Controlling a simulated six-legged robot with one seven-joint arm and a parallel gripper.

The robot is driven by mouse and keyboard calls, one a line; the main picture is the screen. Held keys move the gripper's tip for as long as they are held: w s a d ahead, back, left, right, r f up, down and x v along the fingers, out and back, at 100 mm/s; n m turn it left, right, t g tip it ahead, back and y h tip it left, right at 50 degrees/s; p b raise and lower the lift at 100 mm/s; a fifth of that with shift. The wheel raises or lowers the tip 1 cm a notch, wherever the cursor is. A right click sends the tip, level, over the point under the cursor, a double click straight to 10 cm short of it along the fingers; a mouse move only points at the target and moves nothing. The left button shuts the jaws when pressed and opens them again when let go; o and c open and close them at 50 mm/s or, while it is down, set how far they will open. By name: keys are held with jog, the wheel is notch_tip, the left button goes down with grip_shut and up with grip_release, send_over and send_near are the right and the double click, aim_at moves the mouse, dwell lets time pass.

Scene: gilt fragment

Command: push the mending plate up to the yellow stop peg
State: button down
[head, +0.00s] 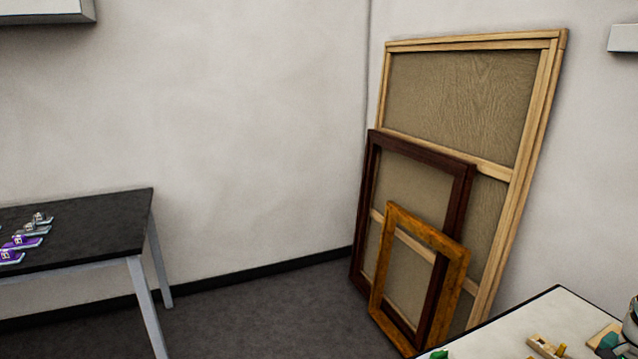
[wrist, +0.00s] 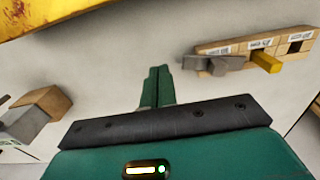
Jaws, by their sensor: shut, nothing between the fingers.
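In the wrist view, my gripper (wrist: 155,85) has its two green fingers together, with nothing between them, over the pale work surface. A grey metal piece, which looks like the mending plate (wrist: 212,63), lies to the right of the fingertips, apart from them, along the near side of a wooden rail (wrist: 232,46). The yellow stop peg (wrist: 265,62) sticks out of this rail to the right of the plate. A small gap seems to show between plate and peg. In the head view, neither the plate nor my gripper can be made out clearly.
A yellow-gold edge (wrist: 60,14) crosses the top left of the wrist view. A grey block against a wooden one (wrist: 48,101) stands at left. In the head view, empty frames (head: 420,240) lean on the wall and a dark table (head: 95,225) stands at left.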

jog(key=shift+f, duration=1.45)
jog(key=shift+r, duration=0.1)
dwell(0.5)
jog(key=shift+w+a, duration=0.2)
jog(key=shift+w, duration=0.45)
jog(key=shift+w+a, duration=0.2)
jog(key=shift+w, duration=0.4)
jog(key=shift+s+d, duration=0.1)
jog(key=shift+s, duration=0.3)
notch_tip(320, 180, up, 9)
dwell(1.0)
